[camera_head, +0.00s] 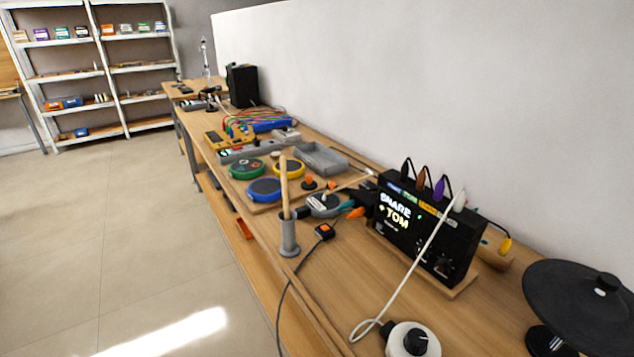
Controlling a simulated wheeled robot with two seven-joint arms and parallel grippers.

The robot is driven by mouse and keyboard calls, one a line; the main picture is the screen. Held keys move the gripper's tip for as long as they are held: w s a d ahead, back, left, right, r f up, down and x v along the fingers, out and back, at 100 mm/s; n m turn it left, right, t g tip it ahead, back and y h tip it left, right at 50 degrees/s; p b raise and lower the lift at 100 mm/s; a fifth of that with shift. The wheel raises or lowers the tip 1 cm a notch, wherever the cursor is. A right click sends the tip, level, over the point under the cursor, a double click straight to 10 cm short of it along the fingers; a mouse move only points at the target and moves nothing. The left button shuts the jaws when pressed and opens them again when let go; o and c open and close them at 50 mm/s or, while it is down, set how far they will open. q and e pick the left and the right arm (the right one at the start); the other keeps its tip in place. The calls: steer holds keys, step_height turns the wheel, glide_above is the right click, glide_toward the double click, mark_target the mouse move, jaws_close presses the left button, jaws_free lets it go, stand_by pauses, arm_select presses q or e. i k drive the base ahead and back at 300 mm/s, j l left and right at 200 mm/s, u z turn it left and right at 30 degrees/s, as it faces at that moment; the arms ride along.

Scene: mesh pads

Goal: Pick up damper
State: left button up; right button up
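No part is clearly marked as the damper, and I cannot tell which object it is. Small orange-topped pieces on dark bases (309,183) stand on the bench beside the round pads. A blue pad (264,189), a green pad (246,169) and a yellow pad (289,169) lie close together on a board. A grey round piece (322,204) sits to the right of the blue pad, partly crowded by dark and orange parts. Neither of my grippers shows in the head view.
The long wooden bench (330,272) runs along a white wall. A grey holder (289,240) with an upright stick stands at its front edge. A black "SNARE + TOM" box (425,235), a white knob unit (411,341) and a black cymbal pad (585,300) stand to the right. Floor at left is clear.

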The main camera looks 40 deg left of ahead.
mark_target(308, 184)
steer(key=i+j, duration=0.15)
steer(key=j, duration=0.6)
steer(key=i+j+z, duration=0.1)
steer(key=j, duration=0.7)
steer(key=i+j, duration=0.2)
steer(key=j, duration=0.6)
steer(key=i+j+z, duration=0.1)
steer(key=j, duration=0.65)
steer(key=i+j, duration=0.15)
steer(key=j, duration=0.65)
steer(key=i+j+z, duration=0.1)
steer(key=j, duration=0.7)
